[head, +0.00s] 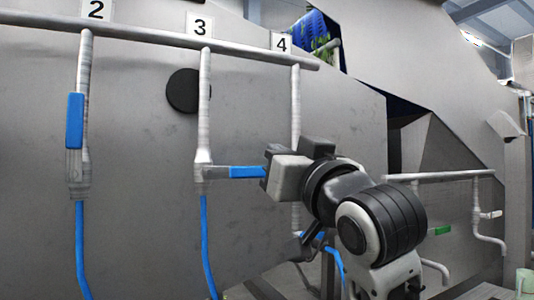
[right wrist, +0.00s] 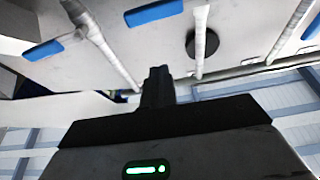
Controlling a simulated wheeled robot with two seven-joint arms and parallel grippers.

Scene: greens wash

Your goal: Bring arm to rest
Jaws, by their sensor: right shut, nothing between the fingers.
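My right gripper (head: 272,172) is in front of the grey panel, beside the pipe marked 3; its closed dark fingers (right wrist: 157,86) show in the right wrist view with nothing between them. The blue handle (head: 247,172) of valve 3 lies level, pointing right, and its end meets the gripper's outline in the head view; I cannot tell whether they touch. The blue handle (head: 75,121) of valve 2 stands upright along its pipe. The lower part of pipe 4 (head: 296,105) is partly hidden behind my right arm. My left gripper is not in view.
A horizontal pipe (head: 150,35) runs along the top with number plates 2, 3 and 4. Blue hoses (head: 207,245) hang below the valves. A black disc (head: 185,91) is on the panel. Thin pipes with a green handle (head: 439,231) stand at right.

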